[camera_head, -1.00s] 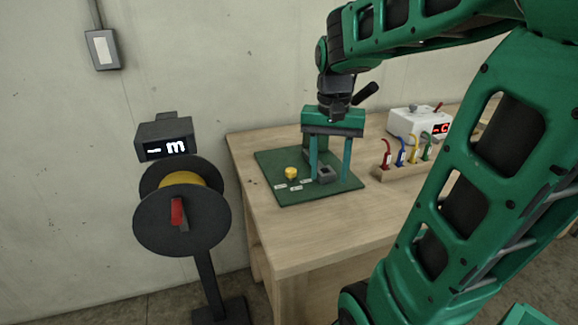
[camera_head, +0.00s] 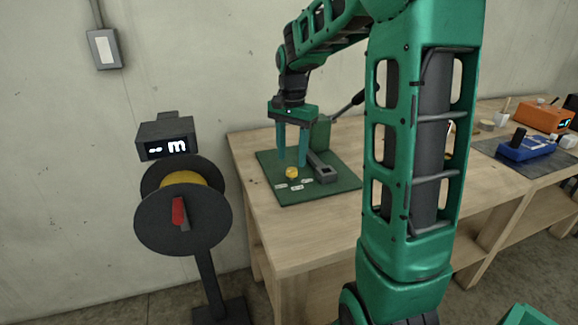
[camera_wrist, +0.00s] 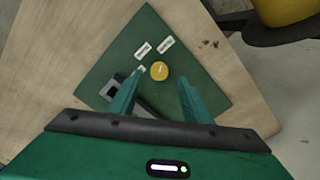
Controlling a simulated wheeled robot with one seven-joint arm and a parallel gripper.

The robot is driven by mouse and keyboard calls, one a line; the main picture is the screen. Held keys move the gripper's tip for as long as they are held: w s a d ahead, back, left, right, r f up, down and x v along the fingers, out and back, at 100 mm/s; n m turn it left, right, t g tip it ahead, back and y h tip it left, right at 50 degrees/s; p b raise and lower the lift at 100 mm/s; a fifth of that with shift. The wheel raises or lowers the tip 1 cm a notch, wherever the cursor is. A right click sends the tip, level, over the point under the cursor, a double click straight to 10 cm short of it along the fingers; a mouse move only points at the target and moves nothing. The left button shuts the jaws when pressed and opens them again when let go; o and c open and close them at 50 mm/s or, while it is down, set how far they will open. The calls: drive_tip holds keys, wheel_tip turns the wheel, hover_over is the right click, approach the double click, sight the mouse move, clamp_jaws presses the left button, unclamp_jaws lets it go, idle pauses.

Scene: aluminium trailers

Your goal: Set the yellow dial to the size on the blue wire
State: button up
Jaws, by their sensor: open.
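The yellow dial (camera_head: 292,172) sits on a dark green board on the wooden bench, with small white labels (camera_head: 296,187) beside it whose text is too small to read. In the wrist view the dial (camera_wrist: 159,71) shows a pale pointer line on top. My gripper (camera_head: 292,162) is open and empty above the board, fingers pointing down. In the wrist view its fingertips (camera_wrist: 158,76) lie either side of the dial in the picture, apparently above it. The blue wire is not visible now; my arm covers that part of the bench.
A grey block with a hole (camera_head: 325,172) and a black-levered green press (camera_head: 322,133) stand on the board (camera_head: 345,184). A cable reel (camera_head: 182,217) with a display stands left of the bench. Blue (camera_head: 526,148) and orange (camera_head: 543,117) devices sit at the right.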

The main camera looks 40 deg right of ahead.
sight(291, 169)
drive_tip(key=shift+f, duration=2)
drive_tip(key=c, duration=1.1)
drive_tip(key=shift+o, duration=0.2)
drive_tip(key=shift+n, duration=0.4)
drive_tip(key=n, duration=0.5)
drive_tip(key=shift+r, duration=0.1)
drive_tip(key=n, duration=0.6)
drive_tip(key=shift+w, duration=0.1)
